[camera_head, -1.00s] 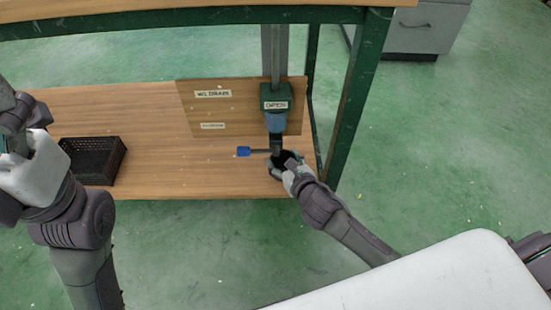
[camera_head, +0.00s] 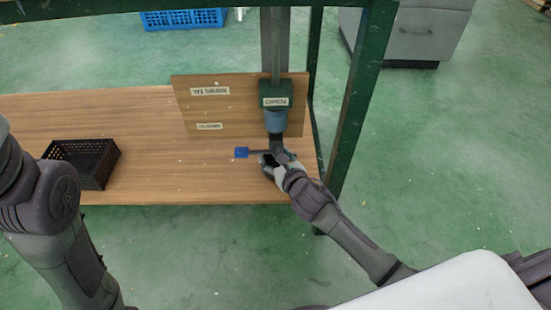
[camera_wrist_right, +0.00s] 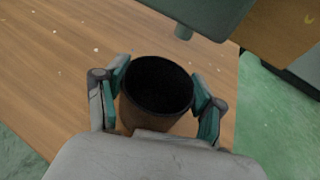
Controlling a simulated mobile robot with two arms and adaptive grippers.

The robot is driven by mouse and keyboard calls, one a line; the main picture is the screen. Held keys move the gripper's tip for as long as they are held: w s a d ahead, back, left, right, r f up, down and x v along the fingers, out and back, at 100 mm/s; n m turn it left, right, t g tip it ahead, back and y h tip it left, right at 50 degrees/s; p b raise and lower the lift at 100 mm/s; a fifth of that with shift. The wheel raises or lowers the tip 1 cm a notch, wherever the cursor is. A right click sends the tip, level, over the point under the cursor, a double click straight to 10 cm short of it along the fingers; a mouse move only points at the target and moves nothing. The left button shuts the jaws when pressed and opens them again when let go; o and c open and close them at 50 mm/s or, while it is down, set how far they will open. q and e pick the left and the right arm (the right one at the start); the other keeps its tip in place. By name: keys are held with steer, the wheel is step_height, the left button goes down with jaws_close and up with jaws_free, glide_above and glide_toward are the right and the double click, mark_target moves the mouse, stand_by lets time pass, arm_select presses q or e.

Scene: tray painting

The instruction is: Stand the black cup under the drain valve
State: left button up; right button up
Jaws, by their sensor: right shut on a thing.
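The black cup (camera_wrist_right: 158,86) is upright in the right wrist view, its dark mouth facing up toward the camera. My right gripper (camera_wrist_right: 161,78) is shut around it, one green-padded finger on each side. In the head view this gripper (camera_head: 270,165) is just below the drain valve (camera_head: 276,122), and the cup is mostly hidden there. The valve has a blue collar, a grey spout and a lever with a blue handle (camera_head: 241,152) pointing left. I cannot tell whether the cup touches the shelf. My left arm shows at the left edge, but its gripper is out of view.
The wooden shelf (camera_head: 140,130) has a black mesh basket (camera_head: 97,165) at its left. A board with labels stands behind the valve. A green table leg (camera_head: 358,100) rises at the right. The shelf between basket and valve is clear.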

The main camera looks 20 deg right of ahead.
steer(key=shift+f, duration=0.15)
steer(key=o, duration=1.1)
